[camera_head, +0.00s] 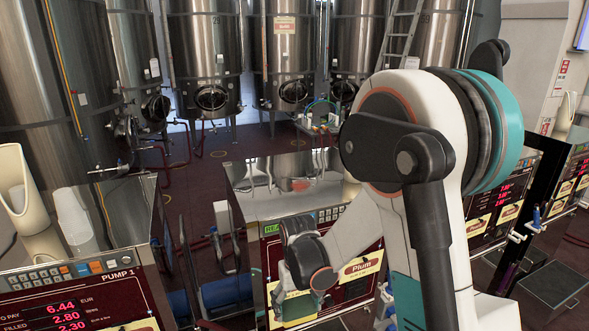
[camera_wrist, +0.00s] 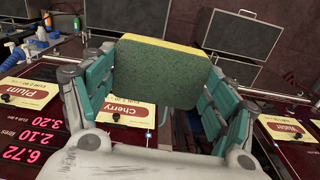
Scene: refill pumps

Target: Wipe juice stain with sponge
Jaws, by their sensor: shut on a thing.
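My gripper (camera_wrist: 158,80) is shut on a sponge (camera_wrist: 160,72) in the wrist view. The sponge has a dark green scouring face and a yellow edge, with teal finger pads on both sides of it. In the head view my arm comes down in front of the middle pump, and neither the fingers nor the sponge can be made out. A reddish-orange patch (camera_head: 301,185), which looks like the juice stain, lies on the shiny metal top of the middle pump (camera_head: 260,207). The wrist view does not show this patch.
Pump 1 (camera_head: 97,267) stands at left with pale cup-like containers (camera_head: 14,190) on top. More pumps stand at right. Steel tanks (camera_head: 207,60) and a ladder (camera_head: 401,25) are behind. The wrist view shows Plum (camera_wrist: 27,92) and Cherry (camera_wrist: 125,120) labels below the sponge.

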